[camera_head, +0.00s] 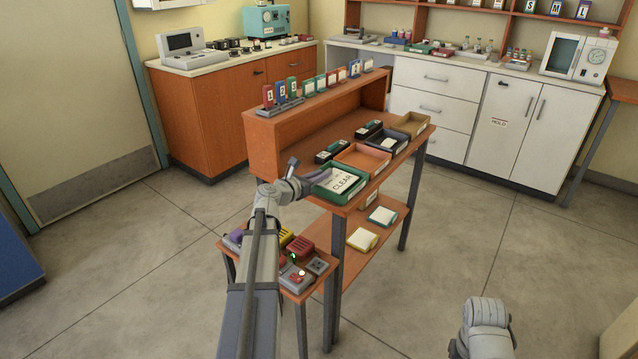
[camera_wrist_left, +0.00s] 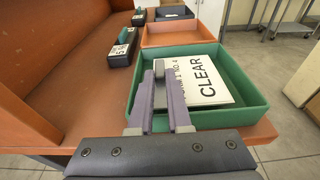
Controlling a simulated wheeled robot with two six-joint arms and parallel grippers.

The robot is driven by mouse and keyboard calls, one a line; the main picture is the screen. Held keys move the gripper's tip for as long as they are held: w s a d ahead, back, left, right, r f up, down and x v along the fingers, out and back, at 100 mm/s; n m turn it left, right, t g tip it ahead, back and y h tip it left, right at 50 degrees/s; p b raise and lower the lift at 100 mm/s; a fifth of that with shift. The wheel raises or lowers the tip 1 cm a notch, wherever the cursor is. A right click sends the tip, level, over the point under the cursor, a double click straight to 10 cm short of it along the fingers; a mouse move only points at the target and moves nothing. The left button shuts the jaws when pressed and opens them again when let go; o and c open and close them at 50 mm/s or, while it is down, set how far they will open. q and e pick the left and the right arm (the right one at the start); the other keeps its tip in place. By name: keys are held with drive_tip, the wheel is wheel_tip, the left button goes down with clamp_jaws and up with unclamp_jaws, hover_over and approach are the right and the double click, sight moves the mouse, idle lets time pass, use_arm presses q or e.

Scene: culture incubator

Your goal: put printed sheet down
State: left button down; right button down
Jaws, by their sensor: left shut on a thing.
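The printed sheet (camera_head: 342,181) is white with the word CLEAR in black. It also shows in the left wrist view (camera_wrist_left: 210,82), lying inside the walls of a green tray (camera_head: 337,198) at the near end of the table. Whether it rests flat on the tray floor (camera_wrist_left: 232,118) is hard to tell. My left gripper (camera_head: 316,177) is at the tray's near left side. Its two fingers (camera_wrist_left: 167,88) are shut on the sheet's left edge and cover part of the printing. My right arm shows at the lower right, but its fingers do not show.
Behind the green tray are an orange tray (camera_head: 362,158), a dark tray (camera_head: 388,141) and a brown tray (camera_head: 411,124). Black label holders (camera_head: 331,151) stand left of them. A raised shelf (camera_head: 325,110) carries coloured tags. A low side stand (camera_head: 300,283) holds coloured blocks.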

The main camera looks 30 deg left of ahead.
use_arm(q)
drive_tip(key=shift+r, duration=0.1)
drive_tip(key=shift+s+d+f+b, duration=0.1)
drive_tip(key=shift+f+b, duration=0.45)
drive_tip(key=shift+f, duration=0.05)
